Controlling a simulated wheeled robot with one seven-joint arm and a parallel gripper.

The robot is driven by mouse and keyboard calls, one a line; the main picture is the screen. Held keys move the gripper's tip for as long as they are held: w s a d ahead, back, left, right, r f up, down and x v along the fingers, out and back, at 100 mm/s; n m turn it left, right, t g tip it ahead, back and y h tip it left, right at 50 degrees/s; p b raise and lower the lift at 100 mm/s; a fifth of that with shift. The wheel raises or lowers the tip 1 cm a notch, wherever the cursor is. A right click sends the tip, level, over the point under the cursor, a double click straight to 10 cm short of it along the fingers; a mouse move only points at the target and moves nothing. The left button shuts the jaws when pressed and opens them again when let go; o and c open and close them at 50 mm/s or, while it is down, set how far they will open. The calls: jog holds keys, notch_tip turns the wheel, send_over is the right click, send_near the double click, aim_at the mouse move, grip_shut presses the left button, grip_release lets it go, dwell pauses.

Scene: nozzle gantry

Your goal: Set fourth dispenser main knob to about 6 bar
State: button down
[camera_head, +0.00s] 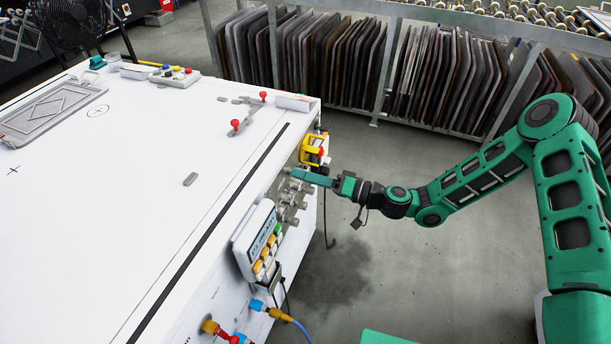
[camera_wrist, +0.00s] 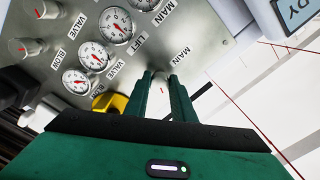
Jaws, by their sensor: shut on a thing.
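The grey dispenser panel (camera_wrist: 208,30) fills the upper left of the wrist view, with labels MAIN, LIFT, VALVE and BLOW. The MAIN gauge (camera_wrist: 145,4) is cut off by the top edge, so I cannot read it. The LIFT gauge (camera_wrist: 115,28), VALVE gauge (camera_wrist: 94,55) and BLOW gauge (camera_wrist: 76,81) show red needles. My gripper (camera_wrist: 162,77) is shut on the main knob beside the lower MAIN label; the fingers largely hide the knob. In the head view my gripper (camera_head: 296,174) reaches the panel at the white table's right side. No dispenser number is readable.
Two other knobs (camera_wrist: 38,10) stand at the panel's upper left. A yellow part (camera_wrist: 108,103) is close left of my fingers. A white display unit (camera_head: 257,240) juts from the table (camera_head: 140,200). Floor (camera_head: 400,250) right of the table is mostly clear.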

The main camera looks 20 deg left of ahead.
jog(key=shift+w+d, duration=0.1)
jog(key=shift+w, duration=0.2)
jog(key=c, duration=1.5)
grip_release()
jog(key=shift+f, duration=0.1)
jog(key=shift+s, duration=0.1)
jog(key=d, duration=1)
jog(key=shift+s+d, duration=0.35)
jog(key=shift+d, duration=0.05)
